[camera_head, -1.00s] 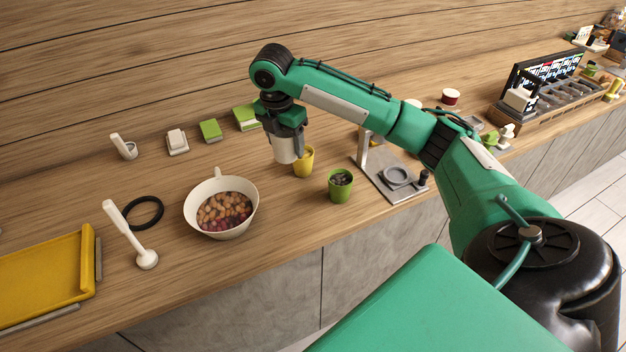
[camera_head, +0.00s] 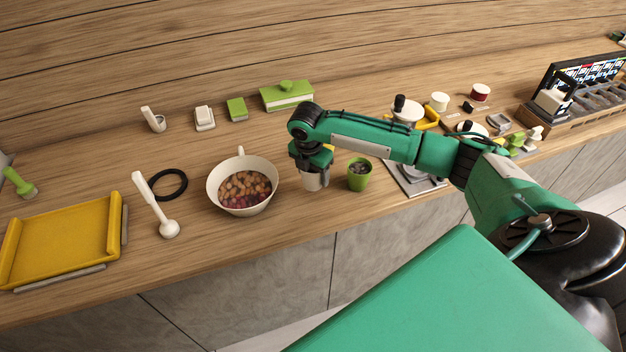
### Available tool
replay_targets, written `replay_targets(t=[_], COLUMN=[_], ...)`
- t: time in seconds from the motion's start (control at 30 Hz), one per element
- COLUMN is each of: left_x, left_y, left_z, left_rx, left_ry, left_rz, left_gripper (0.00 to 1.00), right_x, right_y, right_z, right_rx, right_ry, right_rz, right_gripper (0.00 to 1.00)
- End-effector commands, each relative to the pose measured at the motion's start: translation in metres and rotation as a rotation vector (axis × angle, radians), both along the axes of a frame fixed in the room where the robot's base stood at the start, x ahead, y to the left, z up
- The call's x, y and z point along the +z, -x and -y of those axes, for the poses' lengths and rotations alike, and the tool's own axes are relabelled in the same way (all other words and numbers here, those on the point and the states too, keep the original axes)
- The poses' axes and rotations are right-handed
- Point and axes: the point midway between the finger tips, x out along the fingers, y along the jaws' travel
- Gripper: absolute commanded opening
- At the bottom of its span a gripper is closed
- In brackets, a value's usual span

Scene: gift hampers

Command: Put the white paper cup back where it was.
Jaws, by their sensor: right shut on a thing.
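My right gripper (camera_head: 314,168) points down and is shut on the white paper cup (camera_head: 315,182). The cup is upright, its upper part hidden by the fingers. It is between the white bowl (camera_head: 215,188) and the green cup (camera_head: 359,180), close to the counter's front part. I cannot tell whether the cup's base touches the counter. The yellow cup is mostly hidden behind my right gripper and arm. My left gripper is not in view.
The bowl holds brown and dark red round pieces. A white masher-like tool (camera_head: 168,228), a black ring (camera_head: 170,184) and a yellow tray (camera_head: 60,243) are on the left. A metal stand (camera_head: 425,183) is right of the green cup. Counter (camera_head: 290,225) in front is clear.

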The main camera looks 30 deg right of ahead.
Motion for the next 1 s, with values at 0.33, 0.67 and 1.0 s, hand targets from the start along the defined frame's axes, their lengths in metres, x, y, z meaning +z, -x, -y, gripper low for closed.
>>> replay_targets(t=[0.33, 0.67, 1.0], left_x=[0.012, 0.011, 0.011], left_y=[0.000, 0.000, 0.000], left_z=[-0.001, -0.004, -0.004], left_rx=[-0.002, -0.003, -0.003], left_ry=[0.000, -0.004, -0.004], left_rz=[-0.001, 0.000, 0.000], left_gripper=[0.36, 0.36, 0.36], right_x=[-0.041, -0.045, -0.046], right_y=[0.001, 0.001, 0.001], right_z=[0.000, 0.000, 0.000], right_rx=[0.000, 0.001, 0.000], right_ry=[0.001, 0.000, 0.000], right_rz=[-0.003, -0.001, -0.001], right_gripper=[0.36, 0.36, 0.85])
